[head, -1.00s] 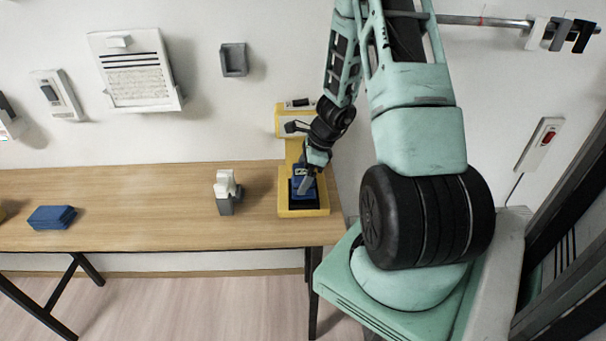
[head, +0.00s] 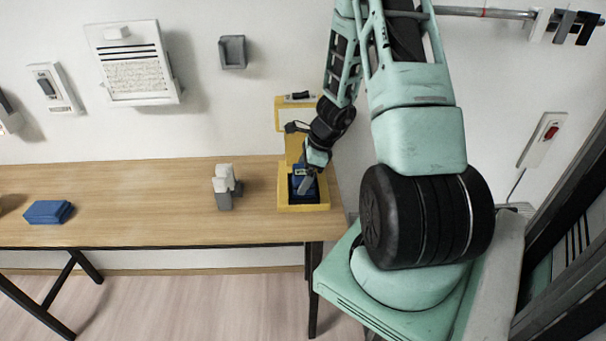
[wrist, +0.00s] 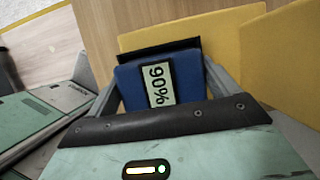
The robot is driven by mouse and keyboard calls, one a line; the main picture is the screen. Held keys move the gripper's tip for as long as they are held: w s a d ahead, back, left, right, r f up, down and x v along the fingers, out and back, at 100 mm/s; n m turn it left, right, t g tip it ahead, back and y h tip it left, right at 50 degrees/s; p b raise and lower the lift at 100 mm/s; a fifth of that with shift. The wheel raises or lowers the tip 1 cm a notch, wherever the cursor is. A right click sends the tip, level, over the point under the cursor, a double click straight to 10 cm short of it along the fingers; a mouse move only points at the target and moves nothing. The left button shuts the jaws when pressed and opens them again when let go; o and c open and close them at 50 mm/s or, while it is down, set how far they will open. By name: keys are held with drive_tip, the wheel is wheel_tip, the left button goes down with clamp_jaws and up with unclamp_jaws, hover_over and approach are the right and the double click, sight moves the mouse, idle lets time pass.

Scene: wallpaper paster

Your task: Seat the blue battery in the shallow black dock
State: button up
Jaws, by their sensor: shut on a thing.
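The blue battery (wrist: 188,75) has a pale label reading "90%" and shows large in the wrist view. In the head view the battery (head: 299,172) is mostly covered by my gripper. My gripper (head: 307,182) is shut on the battery, with a grey finger on each side of it in the wrist view (wrist: 165,85). The black dock (head: 302,199) is set in the base of a yellow stand (head: 304,207) at the table's right end. A black edge (wrist: 150,52) shows just beyond the battery. I cannot tell whether the battery sits inside the dock or just above it.
A grey and white item (head: 225,187) stands left of the yellow stand on the wooden table (head: 140,190). The yellow stand's upright (head: 293,146) rises behind the dock. The table between these is clear.

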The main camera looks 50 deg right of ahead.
drive_tip(key=shift+f, duration=0.25)
drive_tip(key=o, duration=1.1)
drive_tip(key=shift+r, duration=0.1)
drive_tip(key=p+v, duration=0.1)
drive_tip(key=v, duration=1.6)
drive_tip(key=shift+s+r, duration=0.1)
drive_tip(key=shift+r, duration=0.05)
drive_tip(key=w+a+r+n+g, duration=0.2)
drive_tip(key=a+n, duration=0.7)
drive_tip(key=a, duration=0.5)
drive_tip(key=w+a+r+n+g, duration=0.1)
drive_tip(key=a+n, duration=0.7)
drive_tip(key=a, duration=0.7)
drive_tip(key=s+a+n, duration=0.5)
drive_tip(key=n, duration=0.1)
drive_tip(key=s+a+r+n+h, duration=0.1)
drive_tip(key=s+a+n, duration=0.4)
drive_tip(key=n, duration=0.1)
drive_tip(key=s+a+n+h, duration=0.1)
drive_tip(key=s+a+n, duration=0.4)
drive_tip(key=a+n, duration=0.1)
drive_tip(key=shift+r+n, duration=0.3)
